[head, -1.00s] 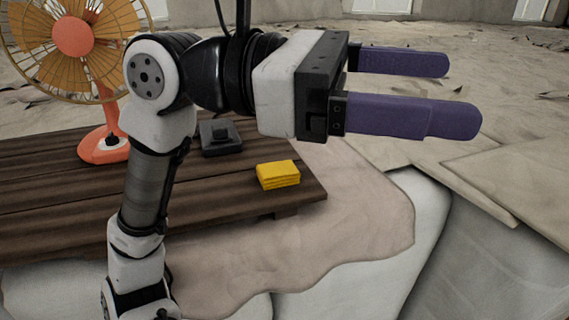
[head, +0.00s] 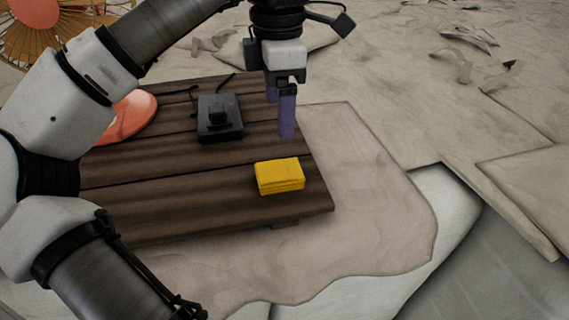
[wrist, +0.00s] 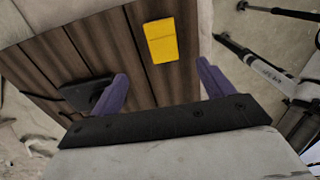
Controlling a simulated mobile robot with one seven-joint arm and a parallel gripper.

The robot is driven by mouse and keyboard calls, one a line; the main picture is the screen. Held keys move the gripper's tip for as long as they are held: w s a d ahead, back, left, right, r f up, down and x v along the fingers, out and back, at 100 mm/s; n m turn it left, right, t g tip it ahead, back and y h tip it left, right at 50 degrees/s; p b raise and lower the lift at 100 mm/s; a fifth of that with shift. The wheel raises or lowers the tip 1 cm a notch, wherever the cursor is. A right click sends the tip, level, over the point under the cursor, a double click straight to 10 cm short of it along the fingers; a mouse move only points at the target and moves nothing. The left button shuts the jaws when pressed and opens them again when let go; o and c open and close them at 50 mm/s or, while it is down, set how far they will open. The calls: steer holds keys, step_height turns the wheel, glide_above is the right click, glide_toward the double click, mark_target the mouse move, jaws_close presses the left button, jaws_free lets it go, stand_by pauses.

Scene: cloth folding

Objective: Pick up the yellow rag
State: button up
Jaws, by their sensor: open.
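The yellow rag (head: 280,177) is a small folded stack lying near the right end of a dark wooden slatted table. My gripper (head: 280,118) points down with its two purple fingers behind the rag in the head view, apart from it. In the wrist view the rag (wrist: 160,41) shows beyond the fingertips, between the lines of the two fingers. My gripper (wrist: 161,70) is open and empty there.
The wooden table (head: 170,185) also holds a black box-like device (head: 219,118) left of my gripper. An orange fan (head: 130,115) stands at the table's back left, partly hidden by my arm. The tabletop around the rag is clear.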

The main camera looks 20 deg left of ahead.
mark_target(279, 169)
steer(key=f+b, duration=0.3)
steer(key=f, duration=0.1)
steer(key=f+b, duration=0.2)
steer(key=f, duration=0.3)
steer(key=f+b, duration=0.3)
steer(key=f, duration=0.1)
steer(key=shift+s+f+b, duration=0.15)
steer(key=shift+s+b, duration=0.1)
steer(key=shift+b, duration=0.05)
steer(key=shift+c, duration=0.6)
steer(key=c, duration=1)
